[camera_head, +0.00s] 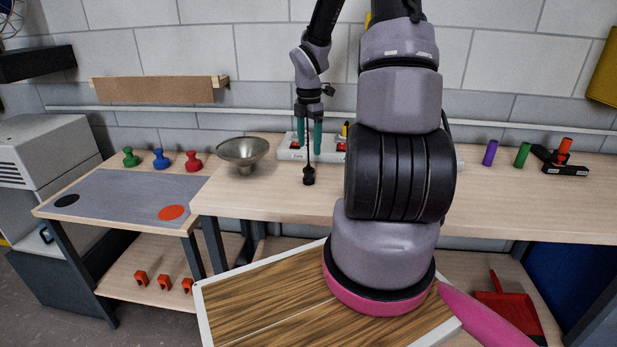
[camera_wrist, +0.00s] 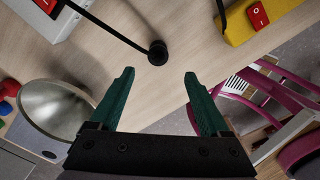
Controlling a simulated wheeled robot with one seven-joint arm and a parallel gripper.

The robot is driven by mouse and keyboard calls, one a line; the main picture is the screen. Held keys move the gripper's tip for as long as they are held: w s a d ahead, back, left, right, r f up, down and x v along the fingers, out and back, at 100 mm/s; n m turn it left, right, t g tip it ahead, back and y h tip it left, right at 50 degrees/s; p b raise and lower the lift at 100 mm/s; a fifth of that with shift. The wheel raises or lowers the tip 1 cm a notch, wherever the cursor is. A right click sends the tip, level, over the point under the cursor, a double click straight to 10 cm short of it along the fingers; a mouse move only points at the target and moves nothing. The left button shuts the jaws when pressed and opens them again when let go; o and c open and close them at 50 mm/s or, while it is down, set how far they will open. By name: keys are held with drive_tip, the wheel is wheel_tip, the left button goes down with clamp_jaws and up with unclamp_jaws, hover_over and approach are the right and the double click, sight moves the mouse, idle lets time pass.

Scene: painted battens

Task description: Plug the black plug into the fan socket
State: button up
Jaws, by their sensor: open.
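The black plug (camera_head: 308,176) is at the end of a thin black cord on the bench, in front of a white socket strip (camera_head: 284,148). In the wrist view the plug (camera_wrist: 158,52) lies beyond my fingertips, clear of both, and its cord runs to the upper left. The strip has red switches and small labels too small to read surely; its right part is hidden by my arm. My gripper (camera_head: 309,152) has green fingers and points down near the strip. In the wrist view my gripper (camera_wrist: 160,75) is open, with nothing between the fingers.
A metal bowl (camera_head: 243,152) stands left of the strip. A yellow box with a red switch (camera_wrist: 262,22) shows in the wrist view. Purple (camera_head: 490,152) and green (camera_head: 522,154) cylinders stand at the right. Coloured pegs stand on the left table. The bench front is clear.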

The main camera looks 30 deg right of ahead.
sight(308, 169)
drive_tip(key=shift+f, duration=2.3)
drive_tip(key=f, duration=0.5)
drive_tip(key=shift+w+f, duration=0.1)
drive_tip(key=shift+w, duration=0.15)
clamp_jaws()
